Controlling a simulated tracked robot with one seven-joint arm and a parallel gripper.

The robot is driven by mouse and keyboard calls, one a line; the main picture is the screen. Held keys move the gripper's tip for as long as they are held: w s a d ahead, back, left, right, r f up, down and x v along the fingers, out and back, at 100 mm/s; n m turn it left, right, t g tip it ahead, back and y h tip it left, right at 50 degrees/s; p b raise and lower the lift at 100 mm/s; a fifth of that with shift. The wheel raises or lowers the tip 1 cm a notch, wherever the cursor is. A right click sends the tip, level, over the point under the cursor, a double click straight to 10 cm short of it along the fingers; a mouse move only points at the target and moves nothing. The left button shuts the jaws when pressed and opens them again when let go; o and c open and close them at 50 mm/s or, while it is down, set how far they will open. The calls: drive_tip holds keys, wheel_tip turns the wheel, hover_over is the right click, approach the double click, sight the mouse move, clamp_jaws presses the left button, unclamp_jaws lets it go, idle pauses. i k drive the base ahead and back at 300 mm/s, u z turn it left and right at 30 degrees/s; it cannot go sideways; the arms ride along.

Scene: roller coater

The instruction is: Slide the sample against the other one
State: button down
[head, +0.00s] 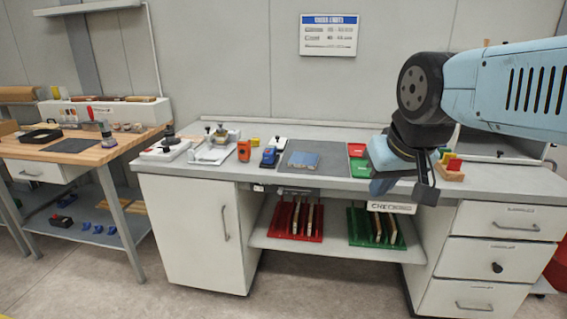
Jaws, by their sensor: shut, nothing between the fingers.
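A small light-blue panel (303,159), which may be a sample, lies flat on the dark grey mat (328,158) in the middle of the bench. A second sample cannot be told apart from it at this size. My gripper (425,193) hangs over the front edge of the bench, right of the mat and well apart from the panel. Its jaws are shut and hold nothing. My gripper and wrist hide part of the bench top behind them, including part of the red and green areas (357,150).
Left of the mat stand a blue device (269,157), an orange meter (243,150) and white instruments (166,149). A wooden holder with coloured blocks (450,166) stands right of my gripper. Red (295,220) and green (375,228) racks sit on the shelf below.

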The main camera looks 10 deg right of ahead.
sight(310, 162)
drive_tip(key=u, duration=0.1)
drive_tip(key=i, duration=1)
drive_tip(key=z, duration=0.05)
